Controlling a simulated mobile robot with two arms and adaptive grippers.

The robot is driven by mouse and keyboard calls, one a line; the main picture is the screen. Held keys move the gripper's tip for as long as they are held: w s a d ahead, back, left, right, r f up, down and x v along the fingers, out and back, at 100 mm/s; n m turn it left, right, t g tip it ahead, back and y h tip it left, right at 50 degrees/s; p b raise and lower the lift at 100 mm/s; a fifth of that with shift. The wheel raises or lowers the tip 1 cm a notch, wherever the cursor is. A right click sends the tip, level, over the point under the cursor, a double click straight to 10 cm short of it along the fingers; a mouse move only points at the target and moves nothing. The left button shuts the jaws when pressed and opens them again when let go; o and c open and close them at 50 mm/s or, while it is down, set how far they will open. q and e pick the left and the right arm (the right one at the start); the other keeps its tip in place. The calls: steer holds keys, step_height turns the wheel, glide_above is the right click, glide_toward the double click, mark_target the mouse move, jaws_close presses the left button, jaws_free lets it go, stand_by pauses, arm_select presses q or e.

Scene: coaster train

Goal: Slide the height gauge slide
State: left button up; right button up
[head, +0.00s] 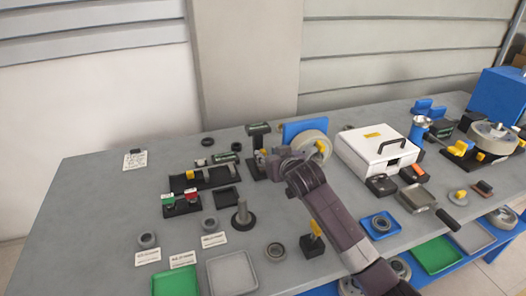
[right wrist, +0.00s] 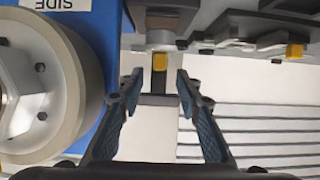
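A dark upright gauge (head: 258,129) stands near the back middle of the table in the head view, beside the blue plate with the grey wheel. I take it for the height gauge. My left gripper is not in view.
The grey wheel (right wrist: 62,95) stands close beside the gripper, with a blue plate (right wrist: 112,25) behind it. A white box (head: 376,152) stands to the right. A dark rail fixture (head: 207,180) lies left. Bare table (head: 95,200) is at far left.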

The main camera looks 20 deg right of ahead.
mark_target(264, 151)
steer(key=shift+x, duration=2.75)
jaws_close()
